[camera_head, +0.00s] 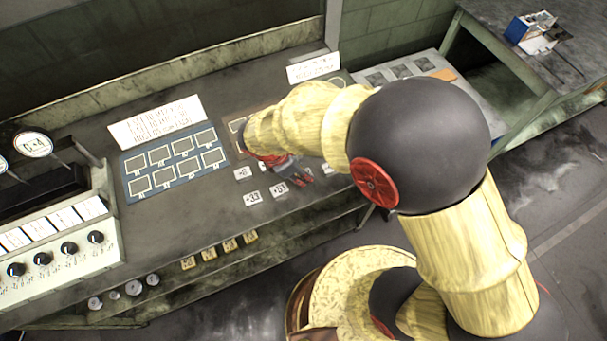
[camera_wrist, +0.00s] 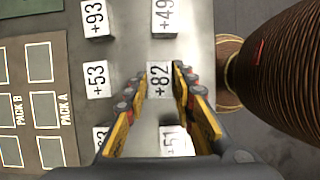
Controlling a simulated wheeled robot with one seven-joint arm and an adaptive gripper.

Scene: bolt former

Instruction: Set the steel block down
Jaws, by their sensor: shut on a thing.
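My gripper (camera_wrist: 159,70) is shut on a steel block with a white "+82" label (camera_wrist: 158,82), seen between the fingertips in the wrist view. I cannot tell whether the block touches the bench or hangs just above it. In the head view my gripper (camera_head: 298,177) is over the bench top (camera_head: 215,208), among loose labelled blocks; the held block cannot be made out there. In the wrist view a "+53" block (camera_wrist: 97,80) lies left of the held one, a "+49" block (camera_wrist: 165,17) above and a "+51" block (camera_wrist: 177,141) below, partly behind a finger.
In the head view, a blue mat with outlined slots (camera_head: 176,166) lies left of my gripper. A dial panel (camera_head: 60,250) stands far left. Bare bench lies between mat and front edge.

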